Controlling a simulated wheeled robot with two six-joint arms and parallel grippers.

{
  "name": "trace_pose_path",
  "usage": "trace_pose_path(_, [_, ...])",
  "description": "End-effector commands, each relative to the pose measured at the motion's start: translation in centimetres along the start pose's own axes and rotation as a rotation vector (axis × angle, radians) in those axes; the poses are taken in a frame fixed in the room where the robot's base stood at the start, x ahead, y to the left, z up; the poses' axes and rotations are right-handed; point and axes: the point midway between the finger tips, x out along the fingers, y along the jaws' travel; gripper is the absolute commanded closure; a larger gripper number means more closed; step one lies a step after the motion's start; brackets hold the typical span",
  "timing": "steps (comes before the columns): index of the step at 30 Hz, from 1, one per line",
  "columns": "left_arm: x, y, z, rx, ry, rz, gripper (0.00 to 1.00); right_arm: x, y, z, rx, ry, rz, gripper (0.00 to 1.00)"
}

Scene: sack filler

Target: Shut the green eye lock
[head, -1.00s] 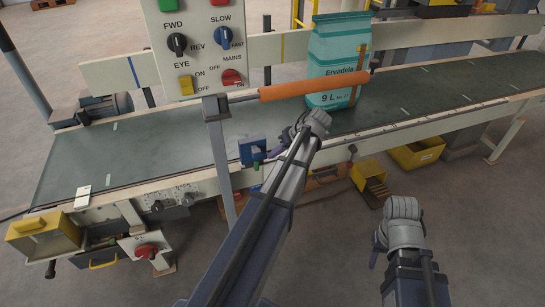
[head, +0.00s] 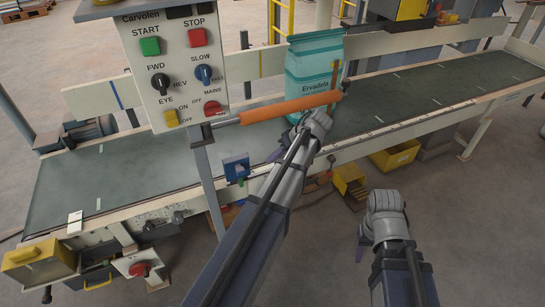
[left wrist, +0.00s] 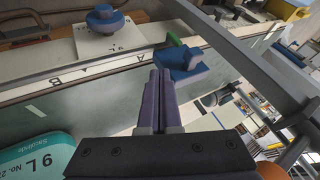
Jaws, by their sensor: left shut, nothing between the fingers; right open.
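A blue housing (head: 236,168) sits at the near edge of the conveyor, under the control panel. It also shows in the left wrist view (left wrist: 182,65), with a small green part (left wrist: 174,40) at its upper left, which I take to be the green eye lock. Whether the lock is open or shut I cannot tell. My left gripper (head: 279,155) is to the right of the housing in the head view, its fingers mostly hidden by my arm. In the left wrist view its purple fingers (left wrist: 161,73) are shut and empty, tips just short of the housing. My right gripper (head: 362,246) is open, low at right.
A control panel (head: 183,92) stands on a post in front of the conveyor (head: 120,170). An orange roller (head: 290,107) on a bar reaches right from it, above my left arm. A teal sack (head: 308,75) stands on the belt.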

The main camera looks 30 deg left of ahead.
Motion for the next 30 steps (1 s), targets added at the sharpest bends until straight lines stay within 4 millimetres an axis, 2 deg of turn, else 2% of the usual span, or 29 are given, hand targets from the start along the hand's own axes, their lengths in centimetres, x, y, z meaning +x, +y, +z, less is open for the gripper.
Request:
trace_pose_path(4, [0.4, 0.3, 0.2, 0.000, 0.000, 0.000, 1.00, 0.5, -0.1, 0.0, 0.000, 0.000, 0.000, 0.50])
trace_pose_path(10, [1.6, 1.8, 1.0, 0.000, 0.000, 0.001, 1.00, 2.5, -0.2, -0.1, 0.000, 0.000, 0.001, 0.50])
trace_pose_path(22, [1.8, 1.9, 1.1, 0.000, -0.001, 0.000, 1.00, 2.7, -0.2, -0.2, 0.000, 0.000, 0.001, 0.50])
trace_pose_path(26, [3.2, 2.0, 1.2, -0.001, -0.001, 0.000, 1.00, 3.9, -0.3, -0.2, -0.001, 0.000, 0.003, 0.50])
trace_pose_path(30, [5.7, 2.0, 1.3, -0.001, -0.001, 0.000, 1.00, 5.9, -0.4, -0.4, -0.002, 0.000, 0.006, 0.50])
